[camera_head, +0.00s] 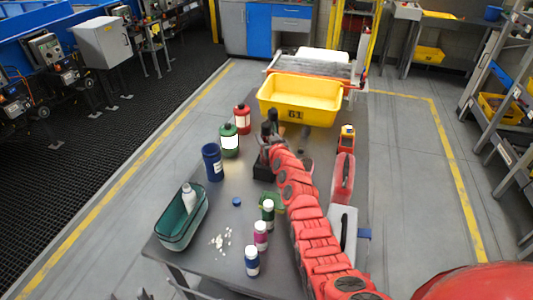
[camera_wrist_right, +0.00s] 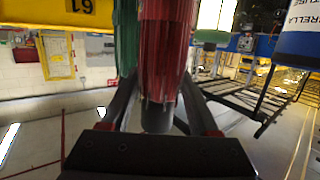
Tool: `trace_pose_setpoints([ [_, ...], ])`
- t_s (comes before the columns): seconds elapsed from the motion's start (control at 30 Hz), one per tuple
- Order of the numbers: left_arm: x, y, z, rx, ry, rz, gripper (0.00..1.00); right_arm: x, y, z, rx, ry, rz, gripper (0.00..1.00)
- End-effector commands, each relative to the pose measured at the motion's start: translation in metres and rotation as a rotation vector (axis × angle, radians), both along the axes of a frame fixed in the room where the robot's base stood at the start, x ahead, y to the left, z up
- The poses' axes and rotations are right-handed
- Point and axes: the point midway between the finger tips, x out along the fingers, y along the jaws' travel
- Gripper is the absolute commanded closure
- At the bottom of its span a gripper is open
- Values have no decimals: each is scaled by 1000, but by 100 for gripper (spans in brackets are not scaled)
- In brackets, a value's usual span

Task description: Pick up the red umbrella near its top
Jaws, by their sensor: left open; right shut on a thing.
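The red umbrella (camera_wrist_right: 166,48) is large in the right wrist view, between the fingers of my right gripper (camera_wrist_right: 157,98). The gripper is shut on it at its narrow dark end. A dark green ribbed thing (camera_wrist_right: 126,38) is close beside it there. In the head view my right gripper (camera_head: 268,138) is above the table's middle; I cannot make out the umbrella there. A blue tube (camera_head: 212,162) stands to its left; its lettered side shows in the right wrist view (camera_wrist_right: 300,35). My left gripper (camera_head: 142,295) is open, partly cut off at the bottom edge.
The yellow bin (camera_head: 298,104) marked 61 stands at the table's far end. Red (camera_head: 242,119) and green (camera_head: 229,142) bottles stand left of my right gripper. A teal tray (camera_head: 181,222) holds a white bottle. Small bottles and white pieces (camera_head: 221,241) are nearer.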

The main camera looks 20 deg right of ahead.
Motion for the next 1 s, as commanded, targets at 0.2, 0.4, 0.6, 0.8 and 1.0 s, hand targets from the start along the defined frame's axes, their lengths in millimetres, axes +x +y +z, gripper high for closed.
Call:
trace_pose_setpoints([
  [0.2, 0, 0, 0, 0, 0, 0, 50, 0, 0, 0, 0, 1, 0, 100],
  [0.4, 0, 0, 0, 0, 0, 0, 50, 0, 0, 1, -1, 0, 0, 100],
  [0.6, 0, 0, 4, 0, 0, 0, 50, 0, 0, 20, -4, -7, 1, 100],
  [0.8, 0, 0, 1, 0, 0, 0, 50, 0, 0, 49, -4, -8, 1, 100],
  [1.0, 0, 0, -9, 0, 0, 0, 50, 0, 0, 77, -2, -6, 0, 100],
])
